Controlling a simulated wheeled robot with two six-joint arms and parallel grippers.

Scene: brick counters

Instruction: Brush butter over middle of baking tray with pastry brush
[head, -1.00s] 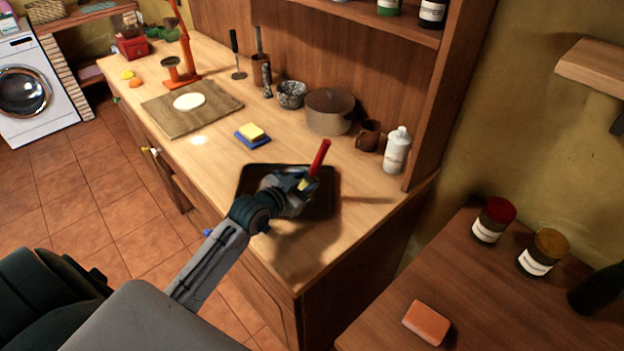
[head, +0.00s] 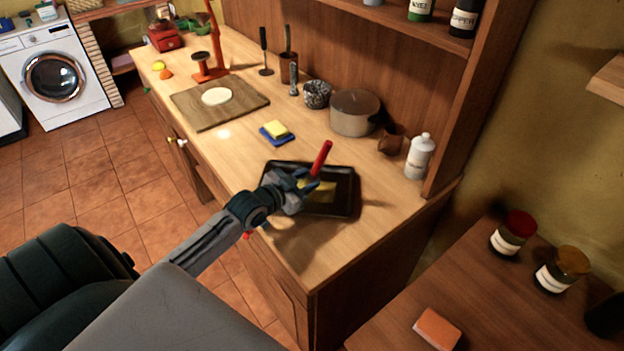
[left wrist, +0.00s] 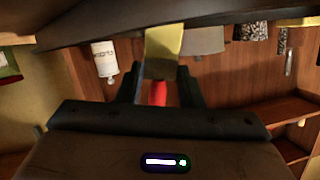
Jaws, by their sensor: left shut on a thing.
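The dark baking tray (head: 345,208) lies on the wooden counter near its front corner. A yellow butter patch (head: 323,191) shows on the tray's middle. My left gripper (head: 304,183) is over the tray's left part, shut on the pastry brush. The brush's red handle (head: 321,157) sticks up and leans right. In the left wrist view the red handle (left wrist: 158,92) sits between my fingers, with the yellow brush head (left wrist: 163,45) beyond it at the dark tray (left wrist: 110,25). I cannot tell whether the bristles touch the tray. My right gripper is not in view.
Behind and right stand a pot (head: 355,112), a brown mug (head: 391,143) and a white bottle (head: 419,156). A board with dough (head: 222,102) lies farther left. The counter right of the tray is clear.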

